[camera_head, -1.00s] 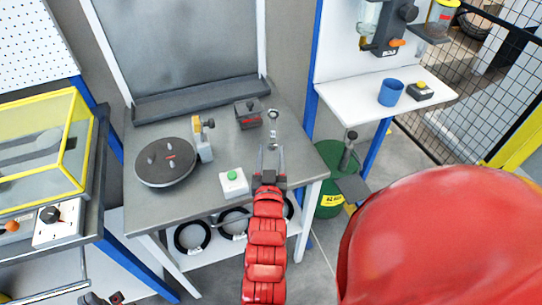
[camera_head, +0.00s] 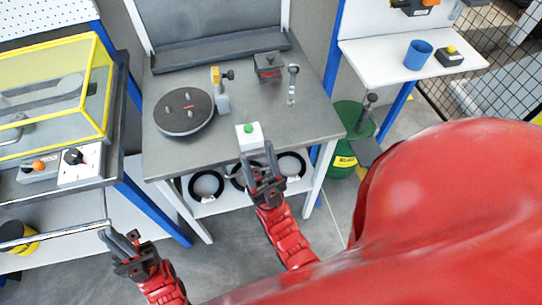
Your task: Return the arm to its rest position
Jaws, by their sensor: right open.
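My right gripper (camera_head: 257,152) is open and empty. It is in front of the workbench (camera_head: 285,122), with its fingertips by the front edge near a white box with a green button (camera_head: 249,137). I cannot tell whether they touch it. My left gripper (camera_head: 118,234) is at the lower left, below the yellow-framed machine, with its fingertips apart and nothing between them. A black round turntable (camera_head: 183,111), a grey post with a yellow top (camera_head: 221,95), a dark box (camera_head: 268,66) and a small metal fitting (camera_head: 292,84) stand on the bench.
Black coils (camera_head: 206,186) sit on the shelf under the bench. A yellow-framed machine (camera_head: 98,60) stands left. A green bin (camera_head: 350,120) stands right of the bench, below a white shelf (camera_head: 400,62) with a blue cup (camera_head: 418,54). Floor shows between the two tables.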

